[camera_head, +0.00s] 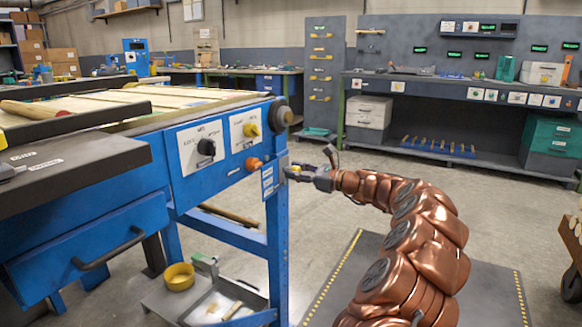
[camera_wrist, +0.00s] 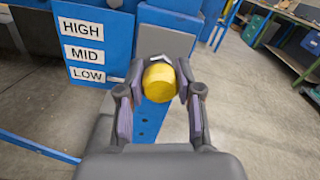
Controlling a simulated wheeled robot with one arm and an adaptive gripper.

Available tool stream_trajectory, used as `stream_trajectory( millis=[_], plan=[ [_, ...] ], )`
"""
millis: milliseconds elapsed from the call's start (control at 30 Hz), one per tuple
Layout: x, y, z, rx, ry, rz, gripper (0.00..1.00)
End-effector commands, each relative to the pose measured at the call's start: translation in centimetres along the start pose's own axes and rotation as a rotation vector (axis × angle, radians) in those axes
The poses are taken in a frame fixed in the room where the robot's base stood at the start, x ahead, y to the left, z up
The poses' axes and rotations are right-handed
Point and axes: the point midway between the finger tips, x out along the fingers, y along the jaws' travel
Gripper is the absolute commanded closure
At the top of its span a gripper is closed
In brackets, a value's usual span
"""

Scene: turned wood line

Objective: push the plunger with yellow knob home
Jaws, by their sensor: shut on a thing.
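The plunger's round yellow knob (camera_wrist: 159,82) faces me in the middle of the wrist view, in front of a grey block (camera_wrist: 165,42) on the blue post. My gripper (camera_wrist: 160,74) is shut on the knob, with one finger on each side of it. In the head view my gripper (camera_head: 300,172) reaches left to the post at the machine's right end, and only a little yellow shows at its tip. The plunger's shaft is hidden behind the knob, so I cannot tell how far it stands out.
HIGH, MID and LOW labels (camera_wrist: 84,51) are left of the knob. The machine's panel bears a black knob (camera_head: 206,147), a yellow rotary knob (camera_head: 251,130) and an orange knob (camera_head: 254,164). A dark wheel (camera_head: 281,116) juts out above my gripper. The floor to the right is open.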

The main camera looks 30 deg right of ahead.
Motion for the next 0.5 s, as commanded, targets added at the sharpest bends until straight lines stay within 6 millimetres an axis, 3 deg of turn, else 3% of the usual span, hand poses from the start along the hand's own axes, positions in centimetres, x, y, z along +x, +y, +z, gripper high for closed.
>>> stream_trajectory(
  millis=[367, 400, 500],
  plan=[
    [-0.08, -0.42, -0.16, 0.000, 0.004, -0.011, 1.00],
    [-0.07, -0.42, -0.15, 0.000, 0.004, -0.011, 0.61],
    [-0.10, -0.42, -0.16, 0.000, 0.004, -0.011, 0.51]
  ],
)
